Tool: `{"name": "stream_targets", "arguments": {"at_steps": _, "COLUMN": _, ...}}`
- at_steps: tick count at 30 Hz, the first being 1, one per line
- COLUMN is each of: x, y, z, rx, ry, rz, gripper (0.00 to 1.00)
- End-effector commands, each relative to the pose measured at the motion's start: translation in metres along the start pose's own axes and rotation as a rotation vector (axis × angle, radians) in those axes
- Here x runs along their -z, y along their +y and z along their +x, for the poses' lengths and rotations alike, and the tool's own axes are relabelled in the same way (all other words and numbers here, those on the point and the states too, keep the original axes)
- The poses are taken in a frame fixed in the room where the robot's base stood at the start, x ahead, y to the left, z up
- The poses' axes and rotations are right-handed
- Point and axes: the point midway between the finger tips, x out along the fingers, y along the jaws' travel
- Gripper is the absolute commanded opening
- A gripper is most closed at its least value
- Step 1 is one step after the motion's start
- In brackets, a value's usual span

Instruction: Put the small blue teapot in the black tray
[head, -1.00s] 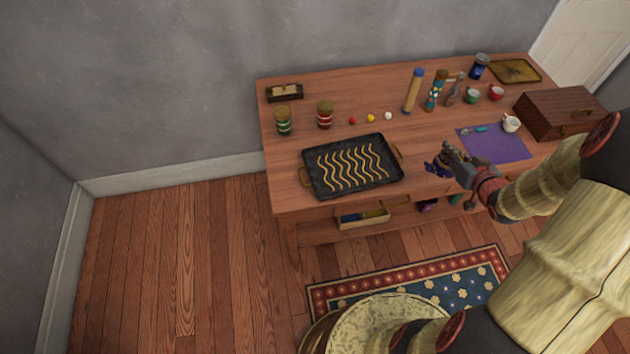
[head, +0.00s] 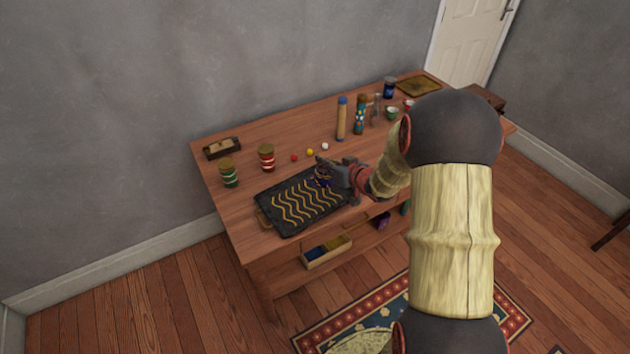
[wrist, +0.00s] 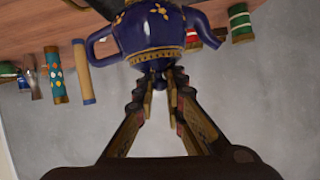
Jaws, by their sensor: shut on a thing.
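The small blue teapot (head: 322,177), dark blue with gold marks, is over the right end of the black tray (head: 281,228). In the wrist view the teapot (wrist: 152,30) fills the top middle. My gripper (wrist: 158,78) is shut on the knob of its lid. In the head view my gripper (head: 338,172) reaches in from the right and partly covers the teapot. The tray has wavy yellow lines and lies flat on the table. I cannot tell whether the teapot's base touches the tray.
The wooden table (head: 225,140) carries a green-banded jar (head: 229,173) and a red-banded jar (head: 266,158) left of my gripper. Small balls (head: 310,152) lie behind the tray. A tan cylinder with a blue top (head: 342,120) and a patterned bottle (head: 360,115) stand farther back.

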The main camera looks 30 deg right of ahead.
Motion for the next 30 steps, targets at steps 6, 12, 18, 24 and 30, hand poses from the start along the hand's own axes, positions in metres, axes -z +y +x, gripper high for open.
{"name": "stream_targets", "arguments": {"at_steps": 6, "x": -0.024, "y": 0.000, "z": 0.041, "rx": 0.002, "ry": -0.002, "rz": 0.001, "gripper": 0.00}}
{"name": "stream_targets", "arguments": {"at_steps": 12, "x": -0.028, "y": 0.000, "z": 0.052, "rx": 0.000, "ry": -0.001, "rz": 0.002, "gripper": 0.00}}
{"name": "stream_targets", "arguments": {"at_steps": 18, "x": -0.045, "y": 0.002, "z": 0.068, "rx": 0.000, "ry": -0.002, "rz": 0.002, "gripper": 0.00}}
{"name": "stream_targets", "arguments": {"at_steps": 24, "x": -0.061, "y": 0.005, "z": 0.075, "rx": -0.001, "ry": -0.001, "rz": 0.002, "gripper": 0.00}}
{"name": "stream_targets", "arguments": {"at_steps": 30, "x": -0.059, "y": 0.004, "z": 0.074, "rx": -0.001, "ry": -0.001, "rz": 0.002, "gripper": 0.00}}
